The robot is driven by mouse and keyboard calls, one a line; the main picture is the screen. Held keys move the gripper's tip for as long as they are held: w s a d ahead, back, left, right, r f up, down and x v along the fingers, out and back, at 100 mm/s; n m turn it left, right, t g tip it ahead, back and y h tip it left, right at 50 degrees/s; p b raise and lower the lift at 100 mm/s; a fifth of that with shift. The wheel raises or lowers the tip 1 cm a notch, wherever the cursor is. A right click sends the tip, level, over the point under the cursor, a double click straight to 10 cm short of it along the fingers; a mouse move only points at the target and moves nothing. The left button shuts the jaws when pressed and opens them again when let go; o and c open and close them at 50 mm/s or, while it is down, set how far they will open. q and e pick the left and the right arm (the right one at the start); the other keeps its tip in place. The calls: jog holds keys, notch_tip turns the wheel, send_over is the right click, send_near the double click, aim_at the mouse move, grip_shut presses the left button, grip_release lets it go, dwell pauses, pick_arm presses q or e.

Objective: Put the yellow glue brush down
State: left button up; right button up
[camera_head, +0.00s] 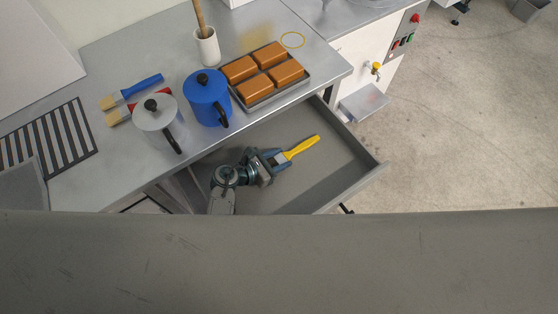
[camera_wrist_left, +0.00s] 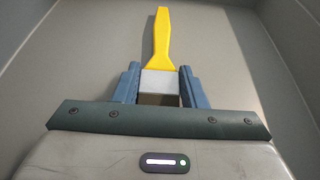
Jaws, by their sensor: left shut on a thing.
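The yellow glue brush (camera_head: 302,147) has a yellow handle and a pale metal ferrule. My left gripper (camera_head: 277,158) is shut on it near the ferrule, over the inside of the open grey drawer (camera_head: 340,168). In the left wrist view the brush (camera_wrist_left: 162,40) stands out between the two blue fingers of the gripper (camera_wrist_left: 159,88), handle pointing away. The grey drawer floor (camera_wrist_left: 218,50) is behind it. I cannot tell whether the brush touches the floor. The bristles are mostly hidden by the gripper. My right gripper is not in view.
On the worktop (camera_head: 125,173) stand a grey pot (camera_head: 158,120), a blue pot (camera_head: 205,98), a tray (camera_head: 307,80) with brown blocks, a white holder (camera_head: 207,47) and a blue-handled brush (camera_head: 143,86). The drawer looks otherwise empty.

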pick_arm(q)
jog(key=shift+r, duration=0.1)
jog(key=o, duration=1)
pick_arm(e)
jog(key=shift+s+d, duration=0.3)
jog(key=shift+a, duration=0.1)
pick_arm(q)
jog(key=shift+s+a, duration=0.1)
jog(key=shift+a, duration=0.05)
jog(key=b+v, duration=0.2)
jog(key=v, duration=0.8)
jog(key=shift+s+a, duration=0.15)
jog(key=shift+a, duration=0.1)
jog(key=shift+s+a+r, duration=0.25)
jog(key=shift+a+r, duration=0.05)
jog(key=shift+a, duration=0.05)
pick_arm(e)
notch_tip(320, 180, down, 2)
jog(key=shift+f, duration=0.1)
